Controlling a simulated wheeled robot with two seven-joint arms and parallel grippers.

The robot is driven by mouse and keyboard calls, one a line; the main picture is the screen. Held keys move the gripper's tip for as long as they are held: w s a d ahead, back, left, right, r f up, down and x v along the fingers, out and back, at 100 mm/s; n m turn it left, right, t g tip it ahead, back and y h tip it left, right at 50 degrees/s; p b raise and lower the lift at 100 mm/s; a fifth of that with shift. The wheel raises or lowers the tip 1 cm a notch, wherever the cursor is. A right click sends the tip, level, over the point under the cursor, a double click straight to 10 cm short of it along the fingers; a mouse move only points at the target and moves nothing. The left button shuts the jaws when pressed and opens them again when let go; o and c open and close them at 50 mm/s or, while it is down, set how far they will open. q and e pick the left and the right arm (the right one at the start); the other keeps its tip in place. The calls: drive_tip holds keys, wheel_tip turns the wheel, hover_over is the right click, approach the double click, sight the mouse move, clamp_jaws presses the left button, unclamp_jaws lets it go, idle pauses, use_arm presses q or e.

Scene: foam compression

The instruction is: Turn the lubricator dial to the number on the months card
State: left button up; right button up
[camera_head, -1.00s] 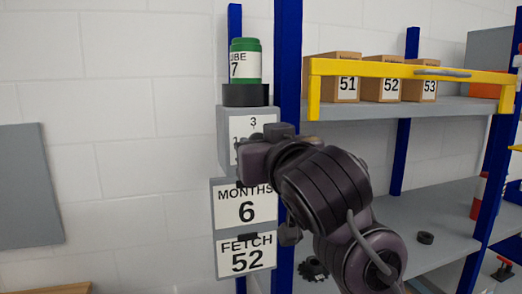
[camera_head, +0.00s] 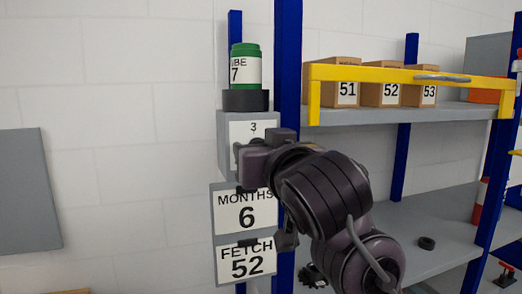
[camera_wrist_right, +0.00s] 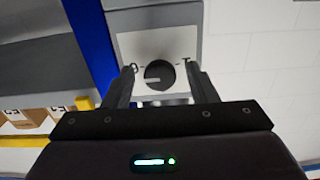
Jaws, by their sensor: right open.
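The months card (camera_head: 246,211) below reads 6. My right gripper (camera_head: 248,160) is in front of the grey box and hides most of its face in the head view. In the right wrist view, the round black dial (camera_wrist_right: 160,76) has a light pointer bar toward the left. My right gripper (camera_wrist_right: 160,67) is open, with one finger on each side of the dial; I cannot tell whether either touches it. My left gripper is out of view.
A card reading FETCH 52 (camera_head: 246,261) hangs below the months card. A blue post (camera_head: 288,60) stands close to the right of the box. Shelves with boxes behind a yellow bar (camera_head: 410,73) are at right. The white wall at left is clear except for a grey panel (camera_head: 28,190).

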drive_tip(key=b+v, duration=0.3)
drive_tip(key=v, duration=0.5)
drive_tip(key=shift+w, duration=0.1)
